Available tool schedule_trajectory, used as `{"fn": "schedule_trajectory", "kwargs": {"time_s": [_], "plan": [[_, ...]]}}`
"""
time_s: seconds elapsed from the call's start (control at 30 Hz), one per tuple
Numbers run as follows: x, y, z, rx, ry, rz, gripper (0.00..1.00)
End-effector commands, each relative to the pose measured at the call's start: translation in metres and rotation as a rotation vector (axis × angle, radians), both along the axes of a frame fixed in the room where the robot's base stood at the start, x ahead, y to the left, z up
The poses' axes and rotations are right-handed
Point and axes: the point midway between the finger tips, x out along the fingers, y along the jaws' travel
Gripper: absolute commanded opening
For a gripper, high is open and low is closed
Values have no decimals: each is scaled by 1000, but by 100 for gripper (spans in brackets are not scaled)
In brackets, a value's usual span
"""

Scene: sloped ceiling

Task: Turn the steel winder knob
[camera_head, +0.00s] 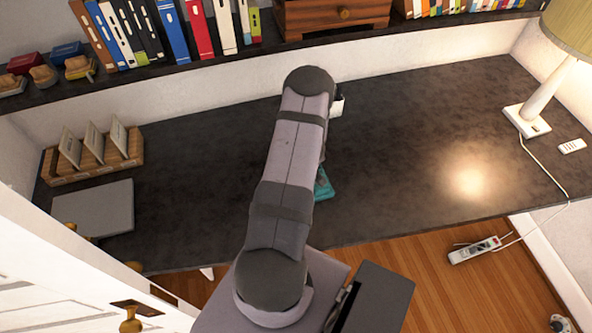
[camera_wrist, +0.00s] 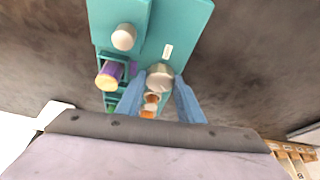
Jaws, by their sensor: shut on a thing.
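A teal device with several knobs lies on the dark desk; a small part of it (camera_head: 322,185) shows beside my arm in the head view. In the wrist view its teal body (camera_wrist: 183,30) fills the upper middle. The steel winder knob (camera_wrist: 160,76) sits at its near right part, between my gripper's two blue fingers (camera_wrist: 158,88). The gripper is shut on this knob. A pale round knob (camera_wrist: 124,37) and a purple and yellow spool (camera_wrist: 110,74) are to its left. Copper-coloured round parts (camera_wrist: 150,102) show between the fingers. My arm hides the gripper in the head view.
A wooden card holder (camera_head: 92,155) and a grey flat slab (camera_head: 95,208) are on the desk's left. A white lamp (camera_head: 535,110) and a remote (camera_head: 572,146) stand at the right. A small white container (camera_head: 337,105) is behind my arm. The right-middle desk is clear.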

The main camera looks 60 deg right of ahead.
Motion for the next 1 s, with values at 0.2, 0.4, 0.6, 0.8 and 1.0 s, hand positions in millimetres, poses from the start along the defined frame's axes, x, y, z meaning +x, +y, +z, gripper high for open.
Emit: {"fn": "schedule_trajectory", "kwargs": {"time_s": [0.2,0.4,0.6,0.8,1.0], "plan": [[2,-4,3,-8,-5,0,11],[2,-2,2,-5,-4,0,52],[1,-1,1,-2,-2,0,52],[-2,0,7,-2,-1,-3,52],[-8,4,25,-4,-1,-2,52]]}}
